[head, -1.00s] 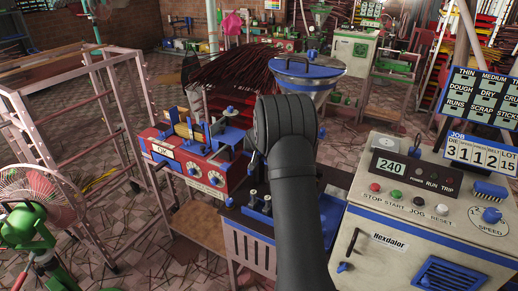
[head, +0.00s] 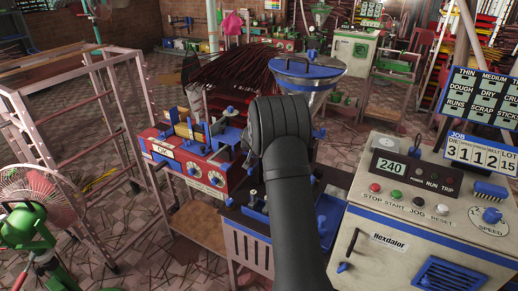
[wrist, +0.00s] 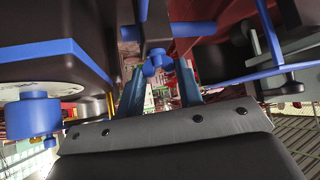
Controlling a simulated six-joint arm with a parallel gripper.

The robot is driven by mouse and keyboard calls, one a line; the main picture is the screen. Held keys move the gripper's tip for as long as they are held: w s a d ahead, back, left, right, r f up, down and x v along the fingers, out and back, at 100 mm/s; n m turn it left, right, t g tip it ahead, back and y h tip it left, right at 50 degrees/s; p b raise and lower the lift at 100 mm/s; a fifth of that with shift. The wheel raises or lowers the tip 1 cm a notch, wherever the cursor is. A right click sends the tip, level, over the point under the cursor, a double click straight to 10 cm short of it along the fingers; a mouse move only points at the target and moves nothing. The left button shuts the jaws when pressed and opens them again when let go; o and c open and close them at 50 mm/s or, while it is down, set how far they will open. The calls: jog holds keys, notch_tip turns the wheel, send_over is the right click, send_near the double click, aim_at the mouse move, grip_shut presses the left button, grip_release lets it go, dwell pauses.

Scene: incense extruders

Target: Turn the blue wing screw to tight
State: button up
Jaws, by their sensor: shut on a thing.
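In the wrist view the blue wing screw (wrist: 156,62) shows at the upper middle, below a dark and blue upright part. My gripper (wrist: 160,76) reaches up to it from below, with one finger on each side. The fingers are shut on the screw, though the exact contact is small and dark. In the head view my arm hides the gripper and the screw. The red and blue extruder (head: 195,165) stands just left of my arm there.
In the wrist view a blue-edged box with a blue knob (wrist: 33,116) is close on the left. A blue rod (wrist: 268,35) crosses the right side. In the head view a control cabinet (head: 400,225) stands right of my arm, and a blue-rimmed hopper (head: 305,68) behind it.

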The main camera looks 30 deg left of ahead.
jog(key=shift+s+a+m+t+h, duration=0.15)
jog(key=shift+m+t+h, duration=0.15)
jog(key=shift+m+h, duration=0.95)
jog(key=shift+m, duration=0.25)
jog(key=o, duration=1)
jog(key=shift+r, duration=0.1)
jog(key=v, duration=1.7)
jog(key=shift+d, duration=0.25)
